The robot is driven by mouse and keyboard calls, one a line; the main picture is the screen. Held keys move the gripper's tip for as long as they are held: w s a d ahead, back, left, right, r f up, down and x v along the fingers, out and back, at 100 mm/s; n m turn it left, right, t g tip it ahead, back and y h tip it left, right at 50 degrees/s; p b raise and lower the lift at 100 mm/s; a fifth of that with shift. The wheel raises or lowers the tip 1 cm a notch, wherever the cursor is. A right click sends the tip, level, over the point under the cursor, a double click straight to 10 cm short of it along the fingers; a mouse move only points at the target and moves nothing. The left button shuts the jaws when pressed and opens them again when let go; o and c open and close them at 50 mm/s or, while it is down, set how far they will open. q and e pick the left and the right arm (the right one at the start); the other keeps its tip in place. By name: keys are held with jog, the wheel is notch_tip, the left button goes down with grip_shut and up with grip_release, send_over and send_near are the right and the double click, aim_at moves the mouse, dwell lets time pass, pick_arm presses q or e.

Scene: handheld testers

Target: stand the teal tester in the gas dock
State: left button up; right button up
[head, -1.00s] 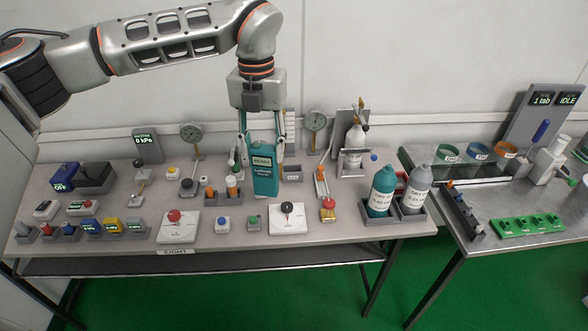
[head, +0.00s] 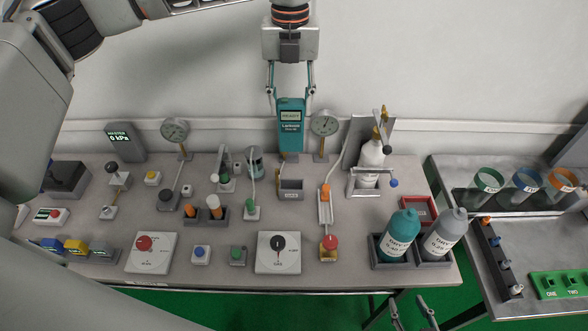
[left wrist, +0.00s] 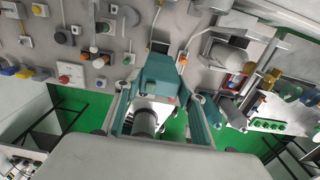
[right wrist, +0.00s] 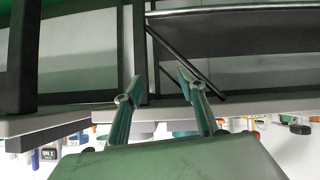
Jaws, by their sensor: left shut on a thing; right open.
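The teal tester (head: 290,130) is upright in my left gripper (head: 290,97), which is shut on its upper part. Its screen faces me in the head view. In the left wrist view the tester (left wrist: 160,82) is between the fingers. A small open grey box (head: 290,190) with a label on its front, likely the gas dock, stands on the bench. In the head view it is just below the tester; the tester appears above it and apart from it. The label is too small to read. My right gripper (head: 412,312) is open and empty, low at the bench's front edge.
Gauges (head: 325,123) and (head: 174,131) flank the tester. A gas cylinder (head: 372,160) stands to the right in a bracket. A teal bottle (head: 401,236) and a grey bottle (head: 445,234) stand in front right. Knob panels (head: 277,252) lie in front.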

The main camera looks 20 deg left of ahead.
aim_at(291, 149)
pick_arm(q)
notch_tip(291, 149, down, 13)
jog(key=shift+s+p, duration=0.15)
jog(key=shift+p, duration=0.55)
jog(key=shift+f, duration=2.65)
pick_arm(e)
jog(key=shift+s+d+h, duration=0.3)
jog(key=shift+s+d, duration=0.15)
jog(key=shift+d, duration=0.2)
